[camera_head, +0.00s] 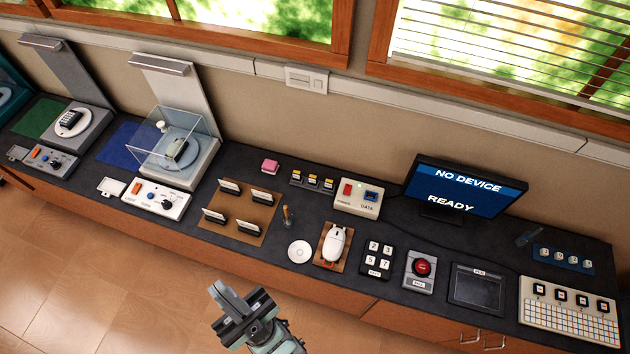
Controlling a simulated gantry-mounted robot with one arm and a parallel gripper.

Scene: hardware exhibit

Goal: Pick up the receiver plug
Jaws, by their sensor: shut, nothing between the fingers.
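My gripper (232,308) is shut and empty, in front of the counter's front edge and apart from everything on it. No part is clearly readable as the receiver plug. A white mouse-like device (335,243) lies on a brown mat, with a red-orange part at its near end. Behind it stands a pale box (345,208) marked DATA, with a red switch and a blue port or part. The monitor (466,188) reads NO DEVICE and READY. A small dark blue piece (528,237) lies right of the monitor; I cannot tell what it is.
The dark counter (320,192) also bears a white disc (299,251), a number keypad (376,259), a red button box (420,268), a dark tray (477,289) and a white panel (568,312). A brown board with cards (241,218) and a glass-covered stand (180,145) are left.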

